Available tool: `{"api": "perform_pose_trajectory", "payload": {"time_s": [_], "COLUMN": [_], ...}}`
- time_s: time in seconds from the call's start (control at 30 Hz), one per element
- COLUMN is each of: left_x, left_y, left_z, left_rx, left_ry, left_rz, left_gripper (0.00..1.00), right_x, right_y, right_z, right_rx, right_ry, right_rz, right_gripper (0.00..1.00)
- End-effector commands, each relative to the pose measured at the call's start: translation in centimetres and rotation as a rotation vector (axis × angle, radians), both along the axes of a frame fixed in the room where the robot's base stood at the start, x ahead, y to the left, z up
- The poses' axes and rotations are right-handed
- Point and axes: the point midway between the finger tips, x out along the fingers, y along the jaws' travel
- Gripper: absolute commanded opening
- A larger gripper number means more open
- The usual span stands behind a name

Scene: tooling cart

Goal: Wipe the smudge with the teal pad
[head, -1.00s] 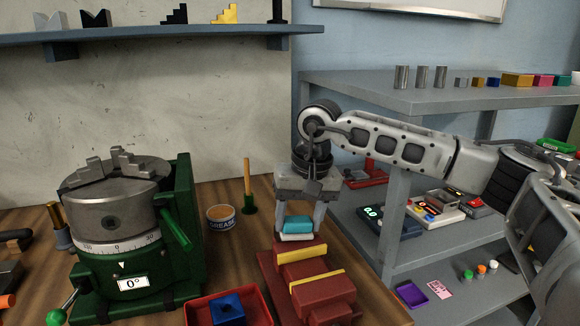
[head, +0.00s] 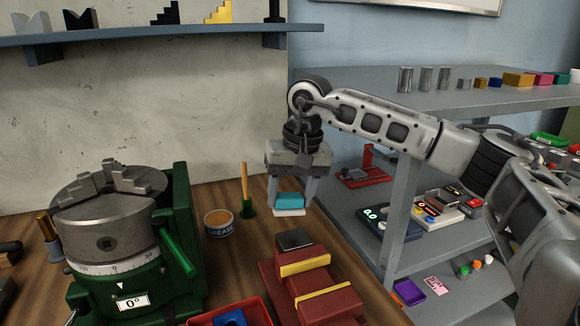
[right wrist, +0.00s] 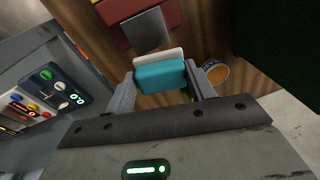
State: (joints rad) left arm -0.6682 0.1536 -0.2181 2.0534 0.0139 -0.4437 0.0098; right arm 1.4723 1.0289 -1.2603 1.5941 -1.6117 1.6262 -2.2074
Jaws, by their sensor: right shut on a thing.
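The teal pad (head: 290,199) has a white underside layer. My right gripper (head: 291,196) is shut on it and holds it above the bench, behind the red vise. In the right wrist view the teal pad (right wrist: 160,76) sits between the two fingers, its white edge towards the vise. A dark grey flat-topped block (head: 295,240) lies at the far end of the red vise and also shows in the right wrist view (right wrist: 146,28). I cannot make out a distinct smudge in these frames. My left gripper is not in view.
A red vise with yellow strips (head: 322,283) stands in front of the pad. Left of it are a grease tin (head: 219,224), a wooden-handled brush (head: 245,190), a red tray (head: 258,311) and a green rotary table with chuck (head: 130,275). A grey shelf (head: 440,97) stands at right.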

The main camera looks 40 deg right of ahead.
Motion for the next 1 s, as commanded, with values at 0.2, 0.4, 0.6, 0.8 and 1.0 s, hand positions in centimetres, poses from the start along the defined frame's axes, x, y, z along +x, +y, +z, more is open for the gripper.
{"api": "perform_pose_trajectory", "payload": {"time_s": [0.2, 0.4, 0.6, 0.8, 1.0], "left_x": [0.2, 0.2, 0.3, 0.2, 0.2], "left_y": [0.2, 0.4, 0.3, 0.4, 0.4], "left_z": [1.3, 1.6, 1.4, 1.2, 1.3], "left_rx": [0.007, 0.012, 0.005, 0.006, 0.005], "left_ry": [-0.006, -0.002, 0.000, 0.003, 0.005], "left_rz": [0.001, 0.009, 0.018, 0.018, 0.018], "left_gripper": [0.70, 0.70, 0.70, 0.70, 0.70], "right_x": [0.0, 0.0, -0.1, -0.1, -0.1], "right_y": [0.0, -0.1, -0.1, -0.1, -0.1], "right_z": [2.4, 3.8, 3.8, 3.8, 3.8], "right_rx": [-0.001, 0.000, 0.000, 0.000, 0.000], "right_ry": [0.000, 0.000, 0.000, 0.000, 0.000], "right_rz": [-0.001, -0.002, -0.002, -0.002, -0.002], "right_gripper": [0.33, 0.33, 0.33, 0.33, 0.33]}}
